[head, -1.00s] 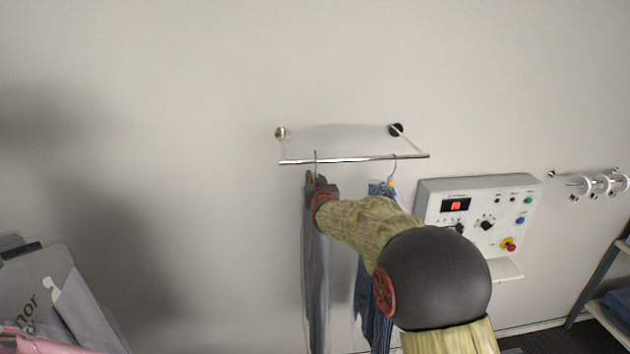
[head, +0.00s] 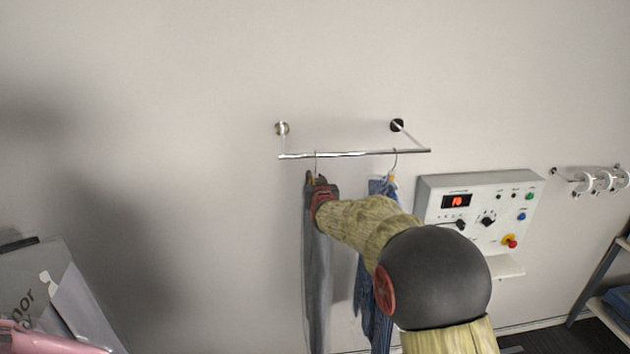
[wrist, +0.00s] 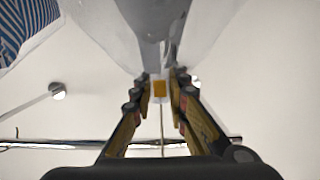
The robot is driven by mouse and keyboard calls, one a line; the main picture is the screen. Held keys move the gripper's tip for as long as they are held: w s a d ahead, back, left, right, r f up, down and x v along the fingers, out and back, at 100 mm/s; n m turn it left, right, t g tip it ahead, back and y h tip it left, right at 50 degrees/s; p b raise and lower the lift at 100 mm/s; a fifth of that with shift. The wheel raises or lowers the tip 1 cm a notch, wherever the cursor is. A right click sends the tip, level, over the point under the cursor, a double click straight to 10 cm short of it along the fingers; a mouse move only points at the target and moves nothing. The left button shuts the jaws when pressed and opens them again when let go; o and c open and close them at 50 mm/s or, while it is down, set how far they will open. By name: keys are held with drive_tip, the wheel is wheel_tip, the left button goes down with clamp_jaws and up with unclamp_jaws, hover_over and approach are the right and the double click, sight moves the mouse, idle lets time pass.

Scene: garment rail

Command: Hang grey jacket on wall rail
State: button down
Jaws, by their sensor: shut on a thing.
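The grey jacket (head: 317,275) hangs long and straight below the left part of the wall rail (head: 345,154). Its thin hanger hook (head: 316,162) reaches up to the rail bar; whether it bears on the bar is too small to tell. My gripper (head: 318,184) is shut on the jacket's hanger just below the bar, partly hidden by my arm. In the wrist view, my gripper's fingers (wrist: 160,98) close around the hanger neck near an orange tag (wrist: 159,88). The grey jacket (wrist: 155,20) fills the top, and the hook's stem runs to the rail (wrist: 50,144).
A blue striped garment (head: 375,310) hangs from the same rail to the right. A control box (head: 475,215) with a red display is on the wall further right, and a rack with white rings (head: 600,182) beyond it. Grey and pink items (head: 45,300) stand lower left.

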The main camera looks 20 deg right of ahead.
drive_tip(key=shift+r, duration=0.2)
drive_tip(key=c, duration=1.9)
unclamp_jaws()
drive_tip(key=shift+s, duration=0.1)
drive_tip(key=shift+o, duration=1.2)
drive_tip(key=shift+f, duration=0.15)
drive_tip(key=shift+f, duration=0.25)
drive_tip(key=v, duration=1.1)
drive_tip(key=shift+s+a+r, duration=0.1)
drive_tip(key=shift+s+r, duration=0.1)
drive_tip(key=shift+r, duration=0.05)
drive_tip(key=shift+s, duration=0.25)
drive_tip(key=shift+o, duration=1)
